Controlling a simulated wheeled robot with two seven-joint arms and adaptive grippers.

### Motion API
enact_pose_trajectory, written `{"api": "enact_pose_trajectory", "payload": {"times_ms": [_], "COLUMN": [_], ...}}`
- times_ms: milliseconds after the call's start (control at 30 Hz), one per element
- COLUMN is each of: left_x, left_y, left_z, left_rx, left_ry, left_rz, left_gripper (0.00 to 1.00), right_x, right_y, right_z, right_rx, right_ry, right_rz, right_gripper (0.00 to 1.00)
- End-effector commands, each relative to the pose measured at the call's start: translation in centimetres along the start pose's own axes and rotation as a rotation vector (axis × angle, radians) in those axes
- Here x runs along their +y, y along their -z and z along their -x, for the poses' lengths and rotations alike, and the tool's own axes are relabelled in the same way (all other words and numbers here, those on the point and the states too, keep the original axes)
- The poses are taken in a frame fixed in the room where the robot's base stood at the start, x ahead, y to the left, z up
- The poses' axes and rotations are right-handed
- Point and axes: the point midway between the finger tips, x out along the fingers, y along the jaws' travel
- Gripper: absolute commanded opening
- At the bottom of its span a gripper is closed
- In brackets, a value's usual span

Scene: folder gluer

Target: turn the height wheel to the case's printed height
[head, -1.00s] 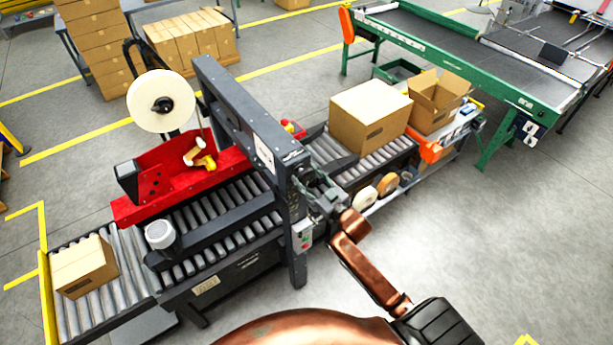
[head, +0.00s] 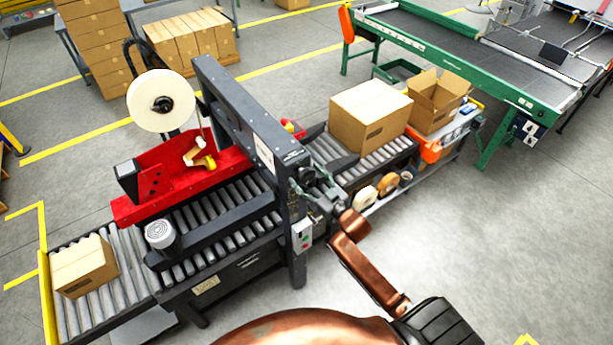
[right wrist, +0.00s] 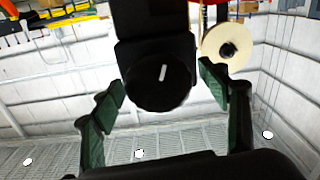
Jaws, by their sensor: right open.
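The black round height wheel (right wrist: 160,84) with a white mark shows in the right wrist view. My right gripper (right wrist: 162,92) is open there, with one green-padded finger on each side of the wheel and gaps visible between. In the head view, my right gripper (head: 304,184) is at the near post of the case sealer (head: 262,150); the wheel cannot be made out there. The large closed case (head: 368,112) sits on the rollers right of the post. Its dark print is too small to read. My left gripper is not in view.
A control box with buttons (head: 303,235) is on the post just below the gripper. An open carton (head: 437,103) stands beside the case, and a small carton (head: 84,265) lies on the left rollers. The floor at right is clear.

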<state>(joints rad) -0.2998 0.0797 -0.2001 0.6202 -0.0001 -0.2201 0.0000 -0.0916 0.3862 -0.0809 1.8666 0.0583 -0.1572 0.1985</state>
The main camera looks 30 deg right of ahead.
Motion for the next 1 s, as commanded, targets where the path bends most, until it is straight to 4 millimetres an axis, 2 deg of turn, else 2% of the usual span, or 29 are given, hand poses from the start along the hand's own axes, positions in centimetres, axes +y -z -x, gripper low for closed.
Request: {"api": "enact_pose_trajectory", "payload": {"times_ms": [233, 367, 800, 1000], "left_x": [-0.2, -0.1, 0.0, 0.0], "left_y": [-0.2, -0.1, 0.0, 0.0], "left_z": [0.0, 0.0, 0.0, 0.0], "left_rx": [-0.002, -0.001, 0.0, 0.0], "left_ry": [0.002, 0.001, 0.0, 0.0], "left_rz": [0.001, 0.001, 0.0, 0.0], "left_gripper": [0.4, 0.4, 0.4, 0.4], "right_x": [0.0, 0.1, 0.0, 0.0], "right_y": [0.1, -0.1, -0.1, 0.0], "right_z": [0.1, 1.3, 9.8, 11.7], "right_rx": [0.001, 0.0, -0.002, 0.001], "right_ry": [0.0, -0.001, 0.0, 0.0], "right_rz": [0.001, 0.001, 0.001, 0.0], "right_gripper": [0.69, 0.69, 0.69, 0.69]}}
